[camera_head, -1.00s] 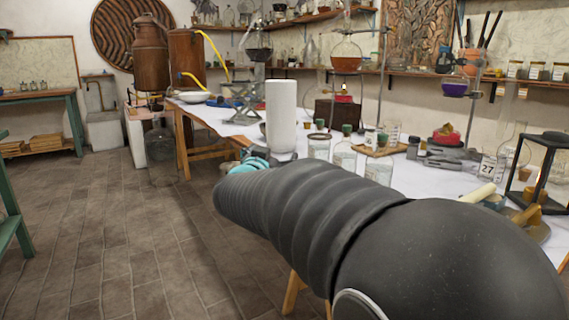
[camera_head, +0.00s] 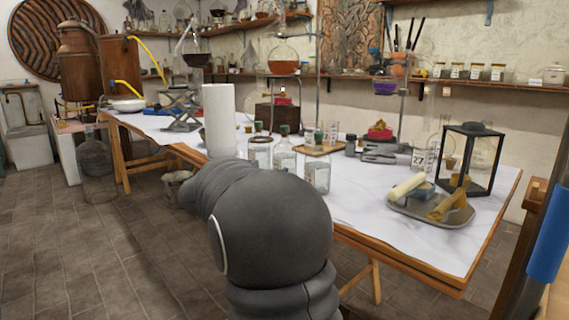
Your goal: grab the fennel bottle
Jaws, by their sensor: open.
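No label that reads fennel can be made out, so I cannot tell which bottle is the fennel one. Glass bottles stand upright on the white-topped table: a clear one (camera_head: 260,154), a green-stoppered one (camera_head: 285,158) and a nearer one (camera_head: 316,177). Small labelled jars (camera_head: 457,71) stand on the right wall shelf, their writing too small to read. My dark arm fills the lower middle, in front of the table's near edge. My gripper does not show; it is hidden behind the arm or out of frame.
The long table (camera_head: 375,205) holds a paper roll (camera_head: 218,120), a tray (camera_head: 430,209) with rolled items and a black-framed lantern (camera_head: 470,160) at the right. A wooden post with a blue part (camera_head: 549,235) stands at the near right. The tiled floor (camera_head: 70,245) at left is clear.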

